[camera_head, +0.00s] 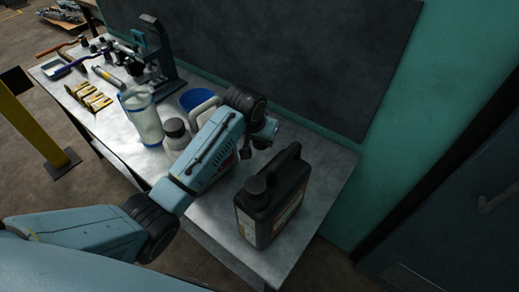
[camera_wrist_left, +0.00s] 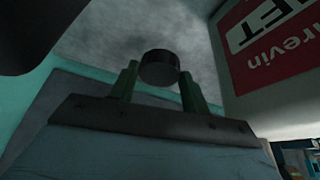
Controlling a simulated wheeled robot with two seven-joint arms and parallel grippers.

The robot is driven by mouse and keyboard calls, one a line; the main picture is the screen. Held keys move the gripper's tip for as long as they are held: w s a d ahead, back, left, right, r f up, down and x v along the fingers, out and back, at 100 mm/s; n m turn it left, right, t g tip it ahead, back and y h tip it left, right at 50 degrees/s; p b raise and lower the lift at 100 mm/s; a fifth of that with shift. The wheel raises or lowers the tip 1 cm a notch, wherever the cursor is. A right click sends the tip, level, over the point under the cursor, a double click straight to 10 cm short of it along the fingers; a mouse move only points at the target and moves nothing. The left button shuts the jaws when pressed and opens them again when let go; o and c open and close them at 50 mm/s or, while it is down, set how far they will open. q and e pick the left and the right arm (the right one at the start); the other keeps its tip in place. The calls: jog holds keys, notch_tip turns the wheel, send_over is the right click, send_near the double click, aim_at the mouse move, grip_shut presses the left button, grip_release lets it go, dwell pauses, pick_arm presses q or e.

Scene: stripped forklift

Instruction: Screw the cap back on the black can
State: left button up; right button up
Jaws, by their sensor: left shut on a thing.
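The black can (camera_head: 272,205) stands upright near the right end of the metal workbench, with its handle on top. A dark round neck or lid (camera_head: 256,186) shows on its near left corner; I cannot tell whether it is open. My left gripper (camera_head: 257,146) is above and behind the can, apart from it. In the left wrist view its two green fingers (camera_wrist_left: 160,85) are shut on a dark round cap (camera_wrist_left: 159,67). The cap is hard to make out in the head view. My right gripper is not in view.
Left of the can stand a bottle with a dark lid (camera_head: 175,130), a clear jug (camera_head: 142,118) and a blue container (camera_head: 198,97). A white container with a red label (camera_wrist_left: 285,75) is close to the left gripper. Tools fill the bench's far end. A wall rises behind.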

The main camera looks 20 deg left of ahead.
aim_at(257, 141)
pick_arm(q)
notch_tip(257, 141, up, 6)
jog(key=shift+f, duration=0.25)
jog(key=shift+s+a+r, duration=0.15)
jog(key=shift+a+r, duration=0.05)
jog(key=shift+a, duration=0.05)
jog(key=s+a+r+n+b, duration=0.1)
jog(key=s+a+r+b, duration=0.2)
jog(key=s, duration=0.7)
jog(key=shift+s+a+y+b, duration=0.3)
jog(key=shift+a+b, duration=0.3)
jog(key=shift+b, duration=0.05)
jog(key=shift+r, duration=0.1)
